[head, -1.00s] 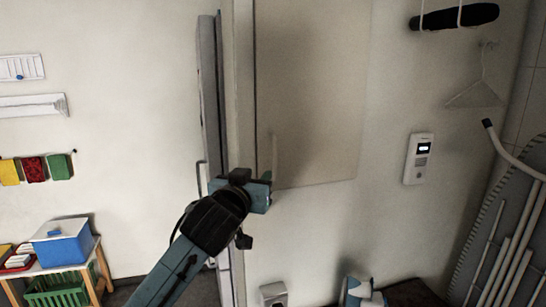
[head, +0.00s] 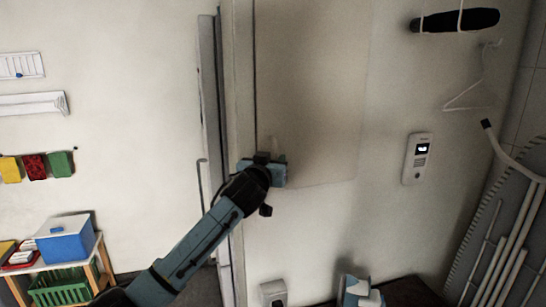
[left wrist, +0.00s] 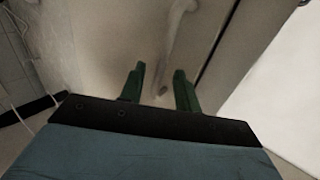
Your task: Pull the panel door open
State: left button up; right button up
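The panel door (head: 315,80) is a flat beige panel on the wall, in the middle of the head view. Its pale bar handle (head: 277,147) is near the panel's lower left, partly hidden behind my left gripper (head: 272,166). In the left wrist view the handle (left wrist: 176,35) runs down toward the space between my left gripper's (left wrist: 158,88) two green fingers. The fingers are apart with nothing gripped between them. The handle's lower end appears just ahead of the fingertips; whether they touch cannot be told. My right gripper cannot be made out.
A grey door frame edge (head: 209,100) stands left of the panel. An intercom (head: 417,158) and a hanger (head: 470,100) are on the wall to the right, beside an ironing board (head: 500,240). A shelf with a blue box (head: 65,243) stands at lower left.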

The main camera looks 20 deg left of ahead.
pick_arm(q)
jog(key=shift+w, duration=0.45)
jog(key=shift+c, duration=0.3)
grip_shut()
